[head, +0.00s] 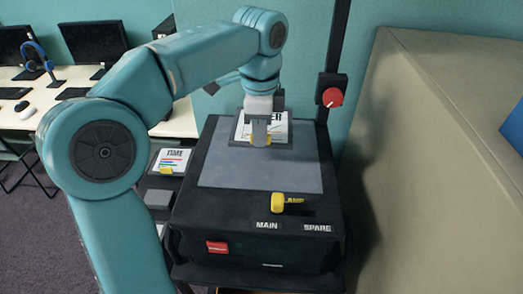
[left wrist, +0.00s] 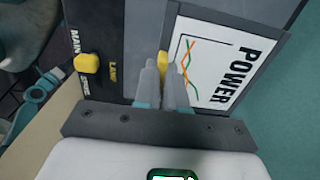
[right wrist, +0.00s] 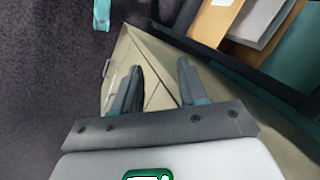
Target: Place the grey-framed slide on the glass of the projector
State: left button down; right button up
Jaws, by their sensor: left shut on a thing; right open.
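The grey-framed slide (head: 278,131), white with the word POWER and a line chart, is at the far end of the projector's grey glass (head: 240,174). It also shows in the left wrist view (left wrist: 215,68). My left gripper (head: 261,141) is shut on its yellow tab, pointing down. I cannot tell whether the slide touches the glass or hangs just above it. The projector (head: 200,222) is a black box with a post at its back right. My right gripper (right wrist: 158,76) is open and empty, away from the projector; it is not seen in the head view.
Another slide (head: 172,161), marked TIME, lies on a side shelf left of the projector. A yellow lamp knob (head: 278,203) stands at the glass's front edge. A red knob (head: 332,97) sits on the post. The glass's front is clear.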

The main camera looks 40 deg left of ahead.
pick_arm(q)
notch_tip(320, 180, down, 7)
jog(key=shift+f, duration=0.1)
jog(key=shift+w, duration=0.25)
jog(key=shift+s+d, duration=0.1)
jog(key=shift+d, duration=0.05)
jog(key=shift+s+f+b, duration=0.15)
jog(key=shift+f+b, duration=0.1)
jog(key=shift+b, duration=0.15)
jog(key=c, duration=1.2)
grip_release()
jog(key=shift+w, duration=0.2)
jog(key=shift+s, duration=0.1)
